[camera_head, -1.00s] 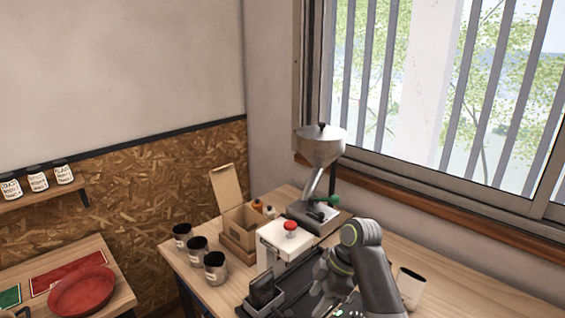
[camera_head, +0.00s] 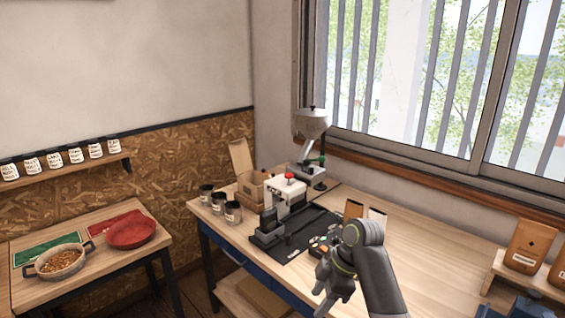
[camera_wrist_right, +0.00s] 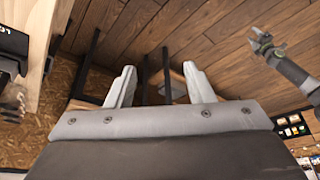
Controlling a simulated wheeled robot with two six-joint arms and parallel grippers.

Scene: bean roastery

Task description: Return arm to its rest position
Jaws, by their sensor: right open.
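My right arm comes in from the lower right of the head view, held over the front of the bench. Its gripper (camera_head: 330,290) hangs at the front edge, pointing down and left. In the right wrist view the two fingers of the right gripper (camera_wrist_right: 161,88) stand wide apart with nothing between them, above wooden floor and dark table legs. Another gripper, likely my left one (camera_wrist_right: 262,42), shows small at the upper right of that view. Its jaws are too small to read. The left arm does not show in the head view.
The bench (camera_head: 420,255) holds a dark mat (camera_head: 300,240), a white machine (camera_head: 287,195), a grinder (camera_head: 311,125), several dark cups and an open box (camera_head: 250,185). A side table (camera_head: 95,275) bears a red bowl (camera_head: 131,232) and a pan of beans (camera_head: 60,262). Coffee bags (camera_head: 528,247) stand right.

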